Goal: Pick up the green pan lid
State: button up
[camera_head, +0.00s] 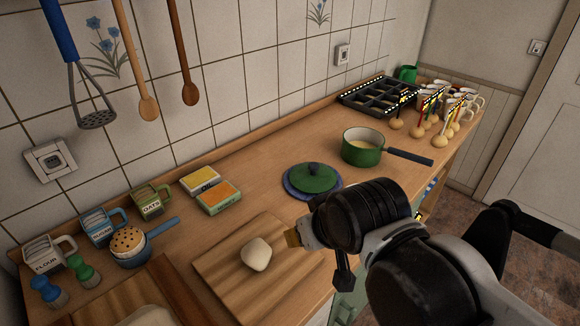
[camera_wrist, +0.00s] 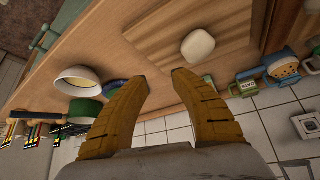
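The green pan lid (camera_head: 316,180) has a dark round knob and lies flat on a blue round mat or plate (camera_head: 290,190) on the wooden counter. In the wrist view, only a bit of the blue and green (camera_wrist: 112,89) shows beside one finger, and the rest is hidden behind it. My gripper (camera_wrist: 160,76) has two yellow ribbed fingers, spread apart with nothing between them. In the head view, my gripper (camera_head: 293,238) is above the counter, nearer the camera than the lid and beside the cutting board. The lid is clear of my gripper.
A green pan (camera_head: 361,158) with a dark handle stands right of the lid. A dough-like lump (camera_head: 256,254) lies on a cutting board (camera_head: 215,262). Two boxes (camera_head: 218,197) stand left of the lid. A dark tray (camera_head: 378,100) and several mugs stand at the far end.

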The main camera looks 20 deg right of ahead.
aim_at(313, 178)
jog(key=i+l, duration=0.1)
jog(key=l, duration=0.25)
jog(key=i+l, duration=0.15)
jog(key=l, duration=0.15)
jog(key=i+l, duration=0.1)
jog(key=l, duration=0.25)
jog(key=i+l, duration=0.1)
jog(key=l, duration=0.25)
